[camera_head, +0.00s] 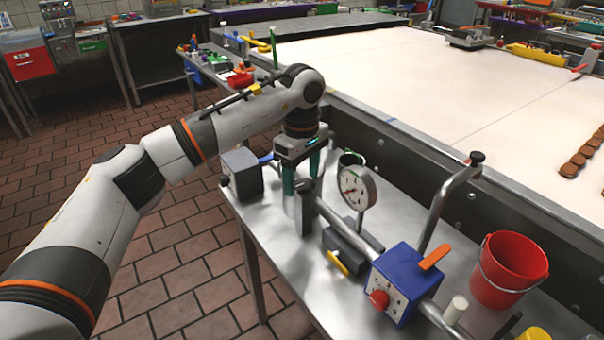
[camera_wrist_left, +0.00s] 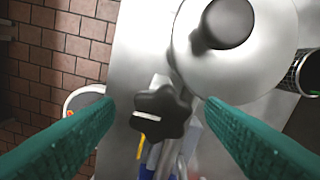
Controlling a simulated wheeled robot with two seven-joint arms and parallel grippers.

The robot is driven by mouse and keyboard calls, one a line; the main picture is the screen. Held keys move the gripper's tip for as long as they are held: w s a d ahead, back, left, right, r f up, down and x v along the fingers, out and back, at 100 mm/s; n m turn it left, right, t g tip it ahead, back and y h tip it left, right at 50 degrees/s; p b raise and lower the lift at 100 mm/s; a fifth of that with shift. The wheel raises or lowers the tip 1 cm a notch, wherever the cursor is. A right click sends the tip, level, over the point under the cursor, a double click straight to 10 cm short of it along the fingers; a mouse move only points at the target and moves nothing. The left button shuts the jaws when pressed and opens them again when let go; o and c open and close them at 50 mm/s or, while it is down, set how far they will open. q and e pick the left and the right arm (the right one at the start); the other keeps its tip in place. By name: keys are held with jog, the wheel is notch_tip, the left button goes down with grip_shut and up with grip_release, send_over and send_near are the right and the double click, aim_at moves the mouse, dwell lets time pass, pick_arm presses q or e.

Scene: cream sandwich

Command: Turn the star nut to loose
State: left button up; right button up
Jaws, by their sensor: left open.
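The star nut (camera_wrist_left: 160,113) is a black lobed knob with a white mark on its left lobe. It shows in the middle of the left wrist view, between the two green fingers. My left gripper (camera_head: 302,178) points down over the metal bench in the head view, and its fingers are open. In the left wrist view the fingers of the left gripper (camera_wrist_left: 160,104) are wide apart, one on each side of the nut, with visible gaps. I cannot tell their height relative to it. I cannot make out the nut in the head view. My right gripper is not in view.
A round metal dome with a dark knob (camera_wrist_left: 222,22) lies close to the nut. On the bench (camera_head: 290,262) are a dial gauge (camera_head: 357,187), a blue box (camera_head: 394,284) with an orange lever (camera_head: 434,256), a red bucket (camera_head: 510,270) and a grey box (camera_head: 242,174).

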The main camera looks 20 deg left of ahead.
pick_arm(q)
jog(key=c, duration=1)
jog(key=shift+o, duration=0.2)
